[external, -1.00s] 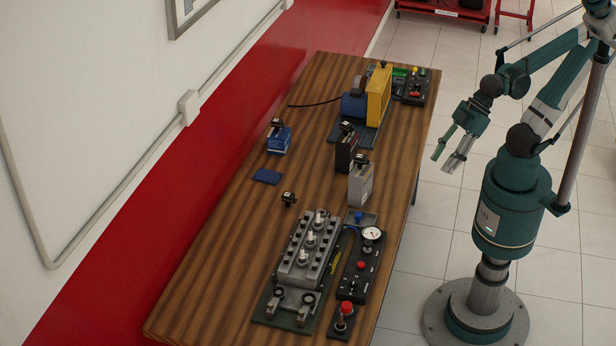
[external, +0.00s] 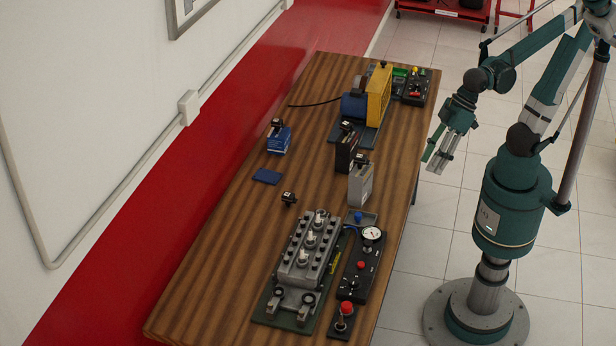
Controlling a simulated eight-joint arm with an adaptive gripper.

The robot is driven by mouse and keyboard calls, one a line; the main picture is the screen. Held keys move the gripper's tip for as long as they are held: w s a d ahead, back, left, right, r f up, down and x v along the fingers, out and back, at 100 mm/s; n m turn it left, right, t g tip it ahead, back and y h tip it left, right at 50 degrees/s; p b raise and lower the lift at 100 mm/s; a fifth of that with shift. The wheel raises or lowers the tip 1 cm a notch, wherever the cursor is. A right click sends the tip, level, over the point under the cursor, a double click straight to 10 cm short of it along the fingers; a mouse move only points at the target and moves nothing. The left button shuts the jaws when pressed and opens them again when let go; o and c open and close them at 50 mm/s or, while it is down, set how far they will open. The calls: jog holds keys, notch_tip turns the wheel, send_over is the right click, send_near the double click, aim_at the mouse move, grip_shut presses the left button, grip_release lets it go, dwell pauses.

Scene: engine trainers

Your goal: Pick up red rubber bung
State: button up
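A red knob-like piece (external: 347,308) sits on top of a small fitting on a dark base at the front right of the table (external: 215,290). A smaller red piece (external: 360,265) is on the black gauge panel. I cannot tell which of them is the rubber bung. My gripper (external: 431,163) hangs in the air off the table's right edge, beyond and to the right of both red pieces. It is empty, and its green and grey fingers show a narrow gap.
A grey engine block (external: 300,262) stands left of the gauge panel (external: 362,278). Grey (external: 360,185) and black (external: 346,153) upright boxes and a yellow-and-blue machine (external: 377,97) stand farther back. A blue box (external: 278,141) is at left. The front left tabletop is clear.

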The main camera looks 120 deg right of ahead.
jog(key=w+a+r+m+g, duration=0.1)
jog(key=w+a+m+g, duration=0.2)
jog(key=w, duration=0.9)
jog(key=m+g+p, duration=0.3)
jog(key=m, duration=0.9)
send_over(350, 315)
notch_tip(350, 315, down, 22)
jog(key=shift+s+d+r, duration=0.1)
jog(key=shift+s, duration=0.05)
jog(key=shift+w+a+f, duration=0.2)
jog(key=shift+f, duration=0.35)
jog(key=shift+f, duration=0.1)
jog(key=shift+f, duration=1.2)
jog(key=shift+f, duration=0.1)
jog(key=shift+d+f, duration=0.1)
jog(key=shift+f, duration=2.4)
